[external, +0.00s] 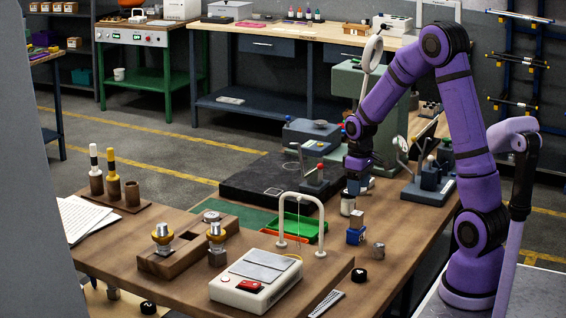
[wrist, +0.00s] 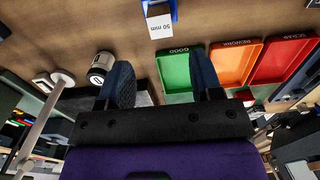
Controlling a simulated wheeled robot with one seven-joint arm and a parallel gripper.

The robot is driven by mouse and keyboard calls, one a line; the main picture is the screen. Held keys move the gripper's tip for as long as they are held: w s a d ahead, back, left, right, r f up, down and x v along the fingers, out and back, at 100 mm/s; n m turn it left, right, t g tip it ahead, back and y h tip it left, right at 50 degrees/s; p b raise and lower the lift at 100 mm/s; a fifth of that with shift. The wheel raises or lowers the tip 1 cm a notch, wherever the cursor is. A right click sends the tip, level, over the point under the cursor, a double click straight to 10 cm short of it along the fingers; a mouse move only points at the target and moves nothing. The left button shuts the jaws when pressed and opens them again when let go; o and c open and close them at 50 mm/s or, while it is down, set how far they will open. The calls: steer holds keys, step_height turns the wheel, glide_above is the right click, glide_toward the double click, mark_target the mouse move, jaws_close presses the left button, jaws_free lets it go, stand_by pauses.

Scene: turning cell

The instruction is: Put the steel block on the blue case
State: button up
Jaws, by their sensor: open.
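The steel block (external: 357,219) is a small grey cube that appears to rest on top of the blue case (external: 355,237), on the wooden table right of the white arch. In the wrist view, a pale block marked "50 mm" (wrist: 160,25) shows against blue (wrist: 172,5) at the top edge; the picture cuts it off. My gripper (external: 352,190) points down behind and above the block, apart from it. In the wrist view my gripper (wrist: 160,62) has its two fingers spread with nothing between them.
A pale cylinder (external: 347,204) stands just below my gripper. A steel cylinder (external: 378,250) and a black knob-like piece (external: 359,275) lie nearby. The green tray (wrist: 175,72), orange tray (wrist: 236,62) and red tray (wrist: 284,60) lie close together. A white arch (external: 322,222) stands left of the case.

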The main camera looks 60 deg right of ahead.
steer(key=s+a+r+t, duration=0.1)
steer(key=s+a+r, duration=0.35)
steer(key=r, duration=0.25)
steer(key=s+a+r+t, duration=0.1)
steer(key=s+a+r, duration=0.2)
steer(key=a+r, duration=0.4)
steer(key=s+a+r+t, duration=0.1)
steer(key=s+a+r, duration=0.2)
steer(key=s, duration=0.4)
steer(key=s+a+r+t, duration=0.2)
steer(key=s+a+r, duration=0.1)
steer(key=s, duration=0.5)
steer(key=shift+s+a+r, duration=0.25)
steer(key=shift+a+r, duration=0.1)
steer(key=shift+a, duration=0.25)
